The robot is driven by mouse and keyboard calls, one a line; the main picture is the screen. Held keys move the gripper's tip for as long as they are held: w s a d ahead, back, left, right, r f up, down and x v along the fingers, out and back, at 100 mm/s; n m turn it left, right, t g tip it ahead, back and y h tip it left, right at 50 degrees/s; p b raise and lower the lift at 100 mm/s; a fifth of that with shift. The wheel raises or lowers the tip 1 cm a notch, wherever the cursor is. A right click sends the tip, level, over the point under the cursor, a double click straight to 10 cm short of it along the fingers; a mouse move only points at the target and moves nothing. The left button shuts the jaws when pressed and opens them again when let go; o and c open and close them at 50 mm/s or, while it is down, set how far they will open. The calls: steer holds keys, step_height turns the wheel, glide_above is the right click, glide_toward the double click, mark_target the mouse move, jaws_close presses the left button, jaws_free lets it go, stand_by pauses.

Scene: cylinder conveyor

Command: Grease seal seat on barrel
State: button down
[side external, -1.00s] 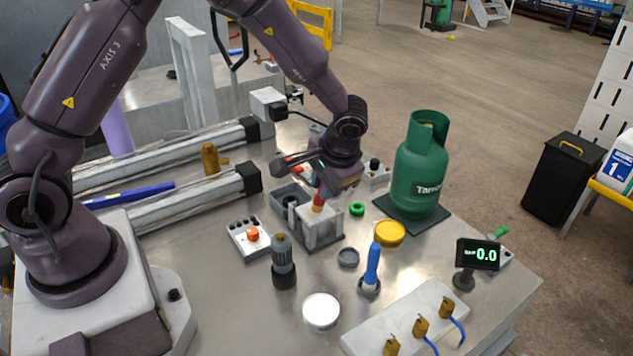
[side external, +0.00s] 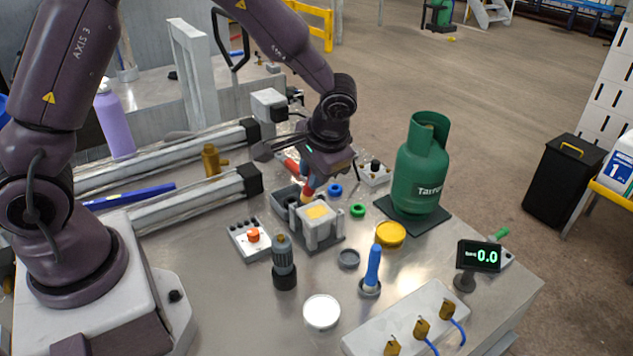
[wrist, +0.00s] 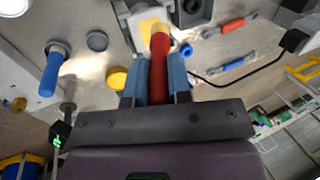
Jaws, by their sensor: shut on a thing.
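The tool (side external: 308,190) points down in the side view. A grey block (side external: 320,232) stands in a fixture with a yellow patch (side external: 317,211) on its top. The patch also shows in the wrist view (wrist: 149,24). The tool tip is at the back left edge of the block; I cannot tell whether it touches. I cannot make out a separate barrel or seal seat.
A dark open tray (side external: 284,205) sits behind the block. Green (side external: 358,210) and blue (side external: 335,190) rings lie to its right, near a green gas bottle (side external: 420,170).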

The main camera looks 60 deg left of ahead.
steer(key=shift+r, duration=2.1)
